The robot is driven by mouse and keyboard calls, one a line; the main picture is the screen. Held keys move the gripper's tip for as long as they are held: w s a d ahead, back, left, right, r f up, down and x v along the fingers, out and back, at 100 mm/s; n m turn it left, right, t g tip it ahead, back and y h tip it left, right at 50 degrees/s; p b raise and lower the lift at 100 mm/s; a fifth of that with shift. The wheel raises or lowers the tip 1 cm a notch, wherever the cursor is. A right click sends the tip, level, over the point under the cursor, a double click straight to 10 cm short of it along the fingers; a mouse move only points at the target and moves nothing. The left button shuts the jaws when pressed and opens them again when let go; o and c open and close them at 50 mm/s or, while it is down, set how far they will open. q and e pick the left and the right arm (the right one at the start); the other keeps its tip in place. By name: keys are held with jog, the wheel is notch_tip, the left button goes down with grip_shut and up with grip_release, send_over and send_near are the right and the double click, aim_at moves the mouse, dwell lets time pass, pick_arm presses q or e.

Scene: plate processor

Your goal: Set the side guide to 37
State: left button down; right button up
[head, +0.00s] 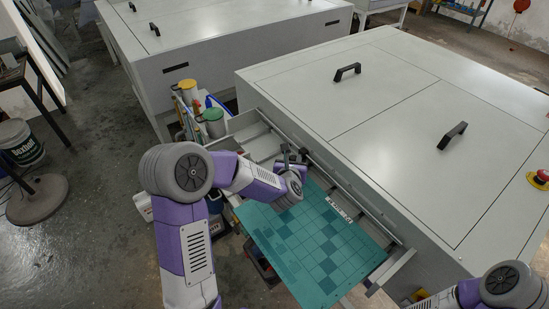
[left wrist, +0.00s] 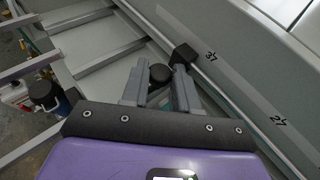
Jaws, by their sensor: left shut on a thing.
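My left gripper (head: 291,164) is at the upper left edge of the teal plate, over the feed table by the machine's side. In the left wrist view the gripper (left wrist: 160,80) is shut on a round black knob (left wrist: 160,72) between its fingers. A black block (left wrist: 183,54) of the side guide sits on the metal rail just beyond the right finger. It is beside the 37 mark (left wrist: 211,57) on the scale, slightly to its left. The 27 mark (left wrist: 279,121) is lower right. My right gripper is out of view; only part of my right arm shows.
The teal checkered plate (head: 325,240) lies on the feed table below the gripper. The large grey machine (head: 400,90) stands to the right. Several bottles and cans, including a green can (head: 214,122), stand behind the feed table.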

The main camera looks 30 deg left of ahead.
pick_arm(q)
jog(key=shift+s+d, duration=0.45)
jog(key=shift+d, duration=0.4)
jog(key=c, duration=0.9)
grip_release()
jog(key=shift+a, duration=0.1)
jog(key=v, duration=0.7)
jog(key=shift+s+r, duration=0.2)
jog(key=shift+f, duration=0.1)
